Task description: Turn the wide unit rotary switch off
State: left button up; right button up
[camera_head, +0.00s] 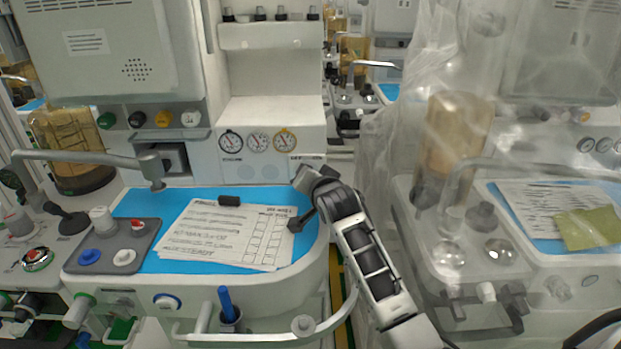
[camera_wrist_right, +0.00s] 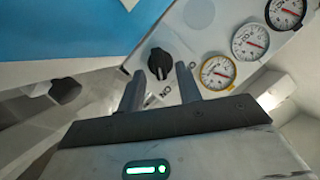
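The rotary switch (camera_wrist_right: 160,63) is a black knob on the white front panel, with part of an "ON" label near it in the right wrist view. My right gripper (camera_wrist_right: 159,78) has its two fingers apart, with the knob just past and between the fingertips. I cannot tell whether they touch it. In the head view, my right gripper (camera_head: 303,174) is up against the panel below an "OFF ON" label (camera_head: 307,157), and it hides the switch there. My left gripper is not in view.
Three round gauges (camera_head: 258,143) sit left of the label. Papers (camera_head: 215,235) lie on the blue worktop (camera_head: 140,207) below. A front rail (camera_head: 265,338) runs along the cart. A plastic-covered unit (camera_head: 440,270) stands to the right.

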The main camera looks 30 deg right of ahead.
jog(key=shift+w+d+f, duration=0.1)
jog(key=shift+w, duration=0.25)
grip_shut()
